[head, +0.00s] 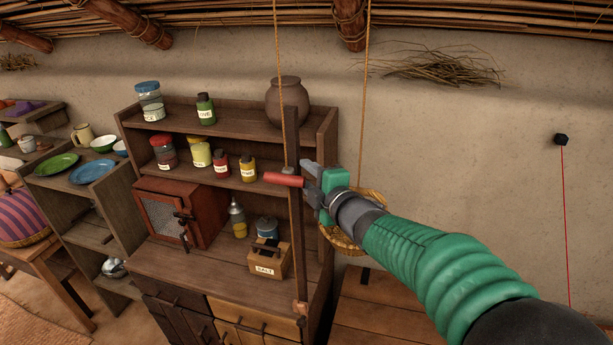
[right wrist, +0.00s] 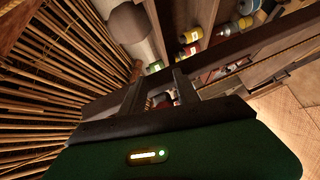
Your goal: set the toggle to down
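A red cylindrical handle (head: 283,179) sticks out to the left at a dark upright post (head: 297,225) in front of the shelf unit. It looks like the toggle, but its mounting is partly hidden and I cannot tell its setting for sure. My right gripper (head: 309,178) is right beside the handle's right end, at the post. In the right wrist view the two fingers (right wrist: 158,92) stand apart, with shelf items visible beyond the gap. I cannot tell whether the fingers touch the handle. My left gripper is not in view.
The shelf unit (head: 220,109) holds jars, a clay pot (head: 287,101), a red cabinet (head: 180,210) and a salt box (head: 270,261). A hanging basket (head: 342,240) on ropes is close behind my right arm. The wall to the right is mostly clear.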

